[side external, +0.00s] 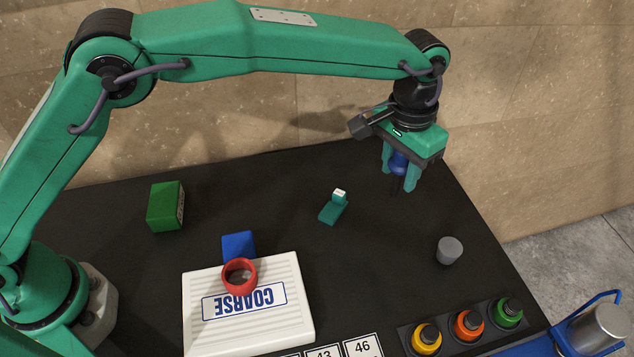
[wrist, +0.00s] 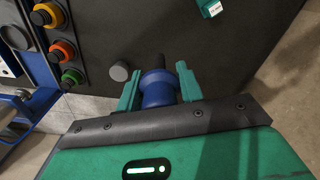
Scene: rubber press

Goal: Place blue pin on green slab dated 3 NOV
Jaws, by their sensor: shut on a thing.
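My gripper (side external: 399,172) is shut on a blue pin (side external: 398,163) with a dark tip pointing down, held above the back right of the black table. In the wrist view the pin (wrist: 158,90) sits between the two green fingers. A green block (side external: 165,206) stands at the far left of the table, with small print on its right side that I cannot read. A small teal piece with a white tag (side external: 333,210) lies left of and below my gripper; it also shows in the wrist view (wrist: 209,9). I cannot read a date on either.
A white slab marked COARSE (side external: 200,300) carries a red ring (side external: 239,276), with a blue block (side external: 238,245) behind it. A grey cylinder (side external: 450,250) stands at right. Yellow, orange and green knobs (side external: 468,325) and number cards (side external: 362,347) line the front. The table's middle is mostly clear.

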